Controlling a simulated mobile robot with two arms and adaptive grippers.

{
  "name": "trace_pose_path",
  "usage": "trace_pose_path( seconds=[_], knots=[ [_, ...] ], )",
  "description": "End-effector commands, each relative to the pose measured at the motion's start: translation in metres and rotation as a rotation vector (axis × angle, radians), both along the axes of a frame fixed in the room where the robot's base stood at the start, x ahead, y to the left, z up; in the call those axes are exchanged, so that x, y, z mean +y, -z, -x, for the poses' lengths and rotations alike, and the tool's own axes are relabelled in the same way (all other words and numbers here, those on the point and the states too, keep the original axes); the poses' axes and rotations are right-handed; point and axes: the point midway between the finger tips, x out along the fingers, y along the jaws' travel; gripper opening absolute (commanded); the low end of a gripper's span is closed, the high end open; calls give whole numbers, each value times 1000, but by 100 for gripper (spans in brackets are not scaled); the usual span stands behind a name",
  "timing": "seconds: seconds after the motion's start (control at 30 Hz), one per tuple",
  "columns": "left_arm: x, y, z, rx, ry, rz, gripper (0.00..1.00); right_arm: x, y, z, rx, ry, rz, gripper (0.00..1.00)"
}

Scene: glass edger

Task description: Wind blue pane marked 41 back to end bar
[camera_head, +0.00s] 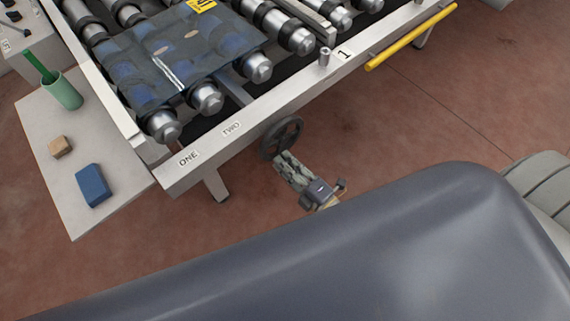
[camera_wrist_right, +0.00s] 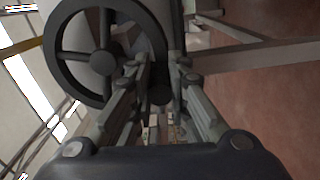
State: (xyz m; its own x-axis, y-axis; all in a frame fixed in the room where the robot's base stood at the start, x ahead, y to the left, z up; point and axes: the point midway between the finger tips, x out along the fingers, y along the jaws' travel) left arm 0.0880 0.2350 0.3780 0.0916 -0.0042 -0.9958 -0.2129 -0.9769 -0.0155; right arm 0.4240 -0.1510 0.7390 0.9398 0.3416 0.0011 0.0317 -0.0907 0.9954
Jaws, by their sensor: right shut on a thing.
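A see-through blue pane (camera_head: 205,50) lies on the rollers near the left end of the machine. Its yellow label (camera_head: 201,5) is cut off by the top edge, so I cannot read the number. A dark spoked handwheel (camera_head: 282,139) stands at the front rail, below and right of the word TWO; it also shows in the right wrist view (camera_wrist_right: 103,62). My right gripper (camera_head: 284,157) is shut on the handwheel at its near lower side. My left gripper is out of view.
The pale front rail (camera_head: 262,118) carries the marks ONE, TWO and 1. A yellow bar (camera_head: 410,37) runs along its right part. A side table (camera_head: 125,190) at left holds a green cup (camera_head: 64,93), a tan block (camera_head: 60,147) and a blue block (camera_head: 93,186).

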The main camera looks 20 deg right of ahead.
Motion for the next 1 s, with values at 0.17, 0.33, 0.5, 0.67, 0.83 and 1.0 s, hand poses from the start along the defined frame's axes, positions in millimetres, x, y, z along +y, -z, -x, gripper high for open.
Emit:
trace_pose_path(
  seconds=[0.17, 0.33, 0.5, 0.67, 0.83, 1.0],
  knots=[
    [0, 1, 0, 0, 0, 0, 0, -1, 2, 1, 2, 0, 11, 0],
    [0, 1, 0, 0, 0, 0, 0, -1, 2, 1, 2, 0, 11, 0],
    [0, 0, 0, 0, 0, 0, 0, -1, 2, 1, 3, 0, 11, 30],
    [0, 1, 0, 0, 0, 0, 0, -1, 2, 1, 2, 1, 10, 38],
    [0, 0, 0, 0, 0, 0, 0, -1, 0, 0, -2, 1, 9, 38],
    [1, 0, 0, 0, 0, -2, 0, -1, 0, 0, -2, 0, 9, 38]
  ],
)
